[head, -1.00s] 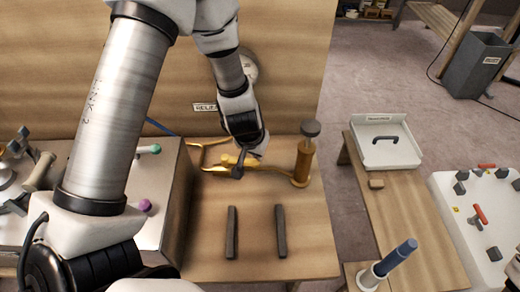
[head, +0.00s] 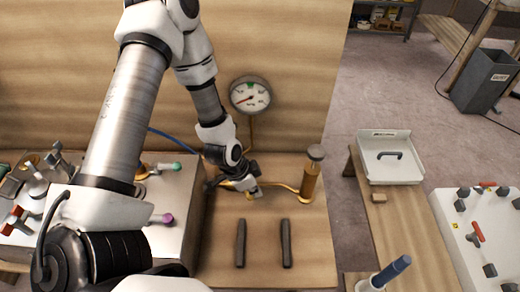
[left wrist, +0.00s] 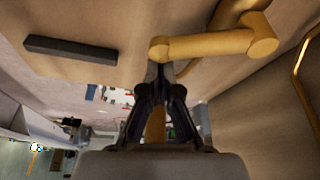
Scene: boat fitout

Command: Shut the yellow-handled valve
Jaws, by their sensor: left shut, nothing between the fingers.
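My left gripper (head: 252,190) is at the yellow pipework on the wooden bench and hides most of the valve in the head view. In the left wrist view its fingers (left wrist: 160,72) are closed together with nothing between them. A yellow bar with rounded ends, seemingly the valve's handle (left wrist: 208,43), lies just beyond the fingertips, which are close to its left end. I cannot tell whether they touch it. A yellow pipe (head: 284,187) runs right from the gripper to a brass cylinder (head: 310,182) with a grey knob. My right gripper is not in view.
A round gauge (head: 250,95) is on the wooden back panel. Two dark bars (head: 240,243) lie on the bench in front. A white tray (head: 385,175) is right.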

